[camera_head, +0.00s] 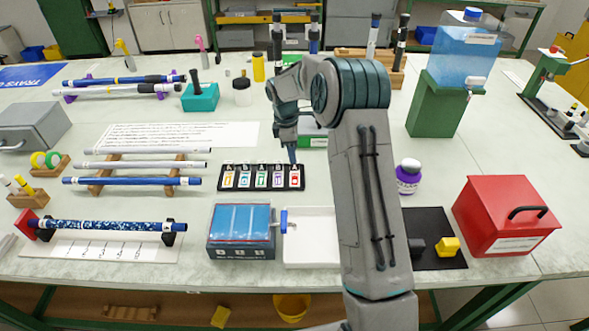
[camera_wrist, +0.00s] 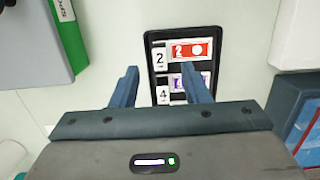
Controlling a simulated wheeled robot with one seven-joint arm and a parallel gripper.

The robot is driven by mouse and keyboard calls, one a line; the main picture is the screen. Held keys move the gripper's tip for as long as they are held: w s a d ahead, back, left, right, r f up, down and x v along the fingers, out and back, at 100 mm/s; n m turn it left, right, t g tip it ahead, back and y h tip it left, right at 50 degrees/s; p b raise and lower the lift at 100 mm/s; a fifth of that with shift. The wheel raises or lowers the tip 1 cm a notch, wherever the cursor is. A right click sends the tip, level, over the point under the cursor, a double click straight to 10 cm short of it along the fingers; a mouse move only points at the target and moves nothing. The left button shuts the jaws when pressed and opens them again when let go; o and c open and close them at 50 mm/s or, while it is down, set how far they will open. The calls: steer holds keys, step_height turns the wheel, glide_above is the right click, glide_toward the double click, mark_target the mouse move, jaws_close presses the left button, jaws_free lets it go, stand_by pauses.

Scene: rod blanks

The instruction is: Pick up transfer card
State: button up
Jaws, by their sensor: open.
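A black card holder (camera_head: 262,188) lies on the table left of my arm, with several coloured cards standing or lying in a row under small labels. None can be read as the transfer card. A red card (camera_head: 295,179) is at its right end. In the wrist view, the red card with a white disc (camera_wrist: 197,49) lies near the end of the black holder (camera_wrist: 157,75), with a purple card (camera_wrist: 177,82) below it. My gripper (camera_wrist: 160,70) is open and empty above this end, its fingers partly covering the purple card. It also shows in the head view (camera_head: 292,157).
A blue box (camera_head: 240,225) and a white tray (camera_head: 310,252) stand in front of the holder. A green-edged box (camera_head: 313,141) is behind my gripper. A purple-labelled bottle (camera_head: 408,178) and a red case (camera_head: 506,217) stand to the right. Rods rest on racks at left.

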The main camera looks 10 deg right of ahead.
steer(key=shift+d+f, duration=0.15)
steer(key=shift+f, duration=0.85)
steer(key=shift+d+f, duration=0.1)
steer(key=shift+f, duration=0.85)
jaws_close()
steer(key=shift+r, duration=0.1)
step_height(320, 180, up, 10)
steer(key=c, duration=0.9)
jaws_free()
